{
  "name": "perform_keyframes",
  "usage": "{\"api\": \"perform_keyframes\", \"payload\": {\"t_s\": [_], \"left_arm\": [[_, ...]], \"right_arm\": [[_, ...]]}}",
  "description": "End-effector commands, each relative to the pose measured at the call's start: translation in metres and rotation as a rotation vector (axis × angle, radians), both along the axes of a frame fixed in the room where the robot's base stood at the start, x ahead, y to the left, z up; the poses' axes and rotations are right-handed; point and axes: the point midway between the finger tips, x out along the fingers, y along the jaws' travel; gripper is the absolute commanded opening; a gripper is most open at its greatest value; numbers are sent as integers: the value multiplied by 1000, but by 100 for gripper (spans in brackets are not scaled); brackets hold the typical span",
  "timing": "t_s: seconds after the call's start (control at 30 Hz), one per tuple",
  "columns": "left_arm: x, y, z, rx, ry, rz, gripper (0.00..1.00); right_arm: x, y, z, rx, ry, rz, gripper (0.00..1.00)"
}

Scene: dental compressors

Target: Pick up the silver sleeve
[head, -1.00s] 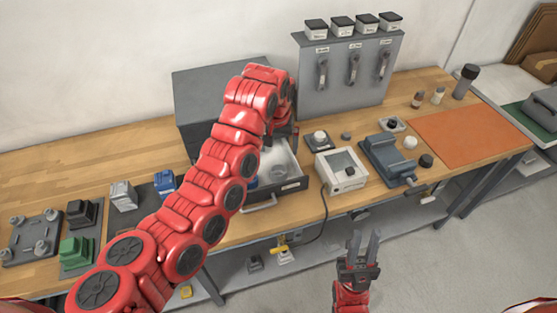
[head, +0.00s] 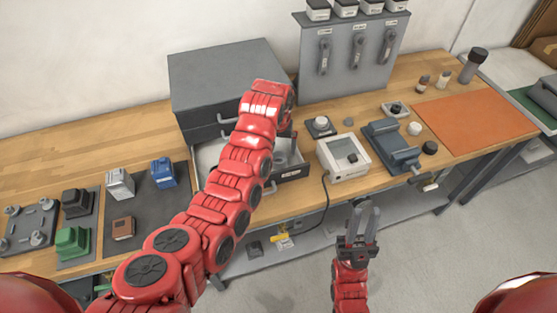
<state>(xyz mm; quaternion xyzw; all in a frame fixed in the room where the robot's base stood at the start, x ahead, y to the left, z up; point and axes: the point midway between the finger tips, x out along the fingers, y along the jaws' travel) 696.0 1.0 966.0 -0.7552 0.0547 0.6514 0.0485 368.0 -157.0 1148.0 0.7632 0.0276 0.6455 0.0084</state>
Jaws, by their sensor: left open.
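My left arm reaches over the bench to the open drawer (head: 292,172) of the grey cabinet. My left gripper (head: 283,148) is at the drawer, pointing down, largely hidden by my own wrist; its jaws are open. Small grey shapes show inside the drawer beside the wrist, but I cannot tell whether one is the silver sleeve. My arm covers much of the drawer's middle. My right gripper (head: 361,226) is in front of the bench, its two fingers apart and empty.
The grey cabinet (head: 225,75) stands behind the drawer. A white meter box (head: 342,157) and a blue-grey vise (head: 393,147) stand to the right. An orange mat (head: 474,124) lies clear. At left a dark mat (head: 146,225) holds blue, light grey and brown blocks.

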Motion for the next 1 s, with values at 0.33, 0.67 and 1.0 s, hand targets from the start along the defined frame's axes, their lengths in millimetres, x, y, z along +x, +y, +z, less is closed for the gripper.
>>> {"api": "perform_keyframes", "payload": {"t_s": [0.33, 0.67, 1.0], "left_arm": [[1, 0, -25, -1, 4, 1, 100], [6, -2, -54, -1, -2, 0, 100], [7, -1, -58, -3, -4, 1, 96]], "right_arm": [[0, 0, 26, 0, 0, 0, 27], [0, 0, 34, 0, 0, 0, 27], [0, 0, 34, 0, 0, 0, 27]]}}
